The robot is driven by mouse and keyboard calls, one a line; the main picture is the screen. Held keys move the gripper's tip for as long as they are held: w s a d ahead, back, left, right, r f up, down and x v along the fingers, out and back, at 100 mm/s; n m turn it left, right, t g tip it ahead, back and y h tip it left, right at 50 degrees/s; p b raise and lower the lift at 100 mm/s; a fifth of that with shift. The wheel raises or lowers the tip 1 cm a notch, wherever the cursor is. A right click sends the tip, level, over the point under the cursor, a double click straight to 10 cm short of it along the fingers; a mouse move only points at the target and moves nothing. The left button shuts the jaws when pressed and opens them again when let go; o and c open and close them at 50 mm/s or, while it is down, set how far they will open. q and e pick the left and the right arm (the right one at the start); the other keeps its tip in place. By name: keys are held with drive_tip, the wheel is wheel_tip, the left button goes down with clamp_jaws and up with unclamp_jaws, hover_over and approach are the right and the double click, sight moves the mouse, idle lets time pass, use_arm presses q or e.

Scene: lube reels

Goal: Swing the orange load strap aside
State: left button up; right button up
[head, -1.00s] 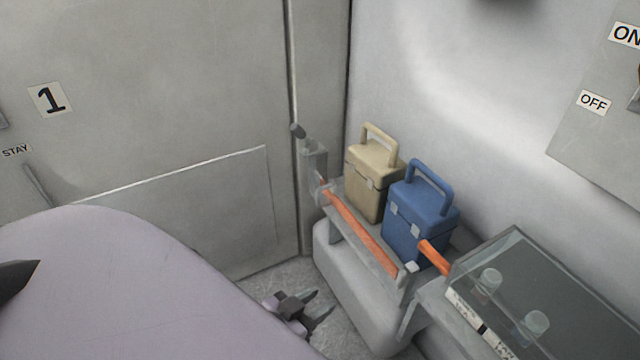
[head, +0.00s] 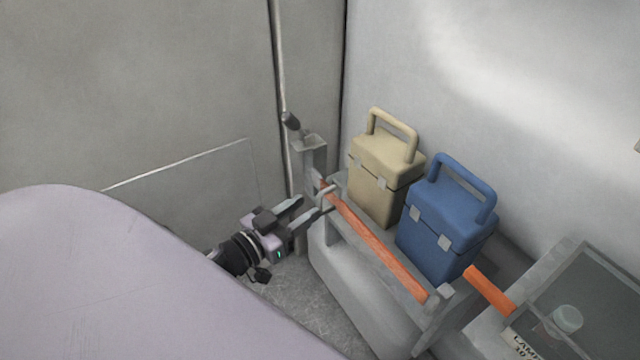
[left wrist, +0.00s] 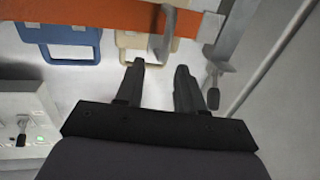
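The orange load strap (head: 375,240) runs across the front of the shelf holding two cases, from a grey post at its far left end to the near right. In the left wrist view the strap (left wrist: 90,14) crosses the top. A grey handle (left wrist: 168,35) stands out from it there, and it also shows in the head view (head: 327,194). My left gripper (head: 309,207) is open beside the strap's far left end. In the left wrist view its fingers (left wrist: 160,67) are apart, just short of the handle, with nothing held. My right gripper is not in view.
A beige case (head: 383,180) and a blue case (head: 445,225) stand behind the strap. A grey post (head: 312,160) with a dark-knobbed lever is at the strap's far end. A clear-topped box (head: 590,300) stands at the near right. Floor shows below my gripper.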

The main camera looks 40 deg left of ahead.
sight(325, 191)
use_arm(q)
drive_tip(key=shift+w+d+r, duration=0.1)
drive_tip(key=shift+w+d, duration=0.05)
drive_tip(key=shift+w, duration=1.1)
drive_tip(key=shift+w+d+f, duration=0.1)
drive_tip(key=shift+w+d, duration=0.1)
drive_tip(key=shift+w, duration=1)
drive_tip(key=shift+w+d+r, duration=0.1)
drive_tip(key=shift+w+d, duration=0.05)
drive_tip(key=shift+w, duration=1.1)
clamp_jaws()
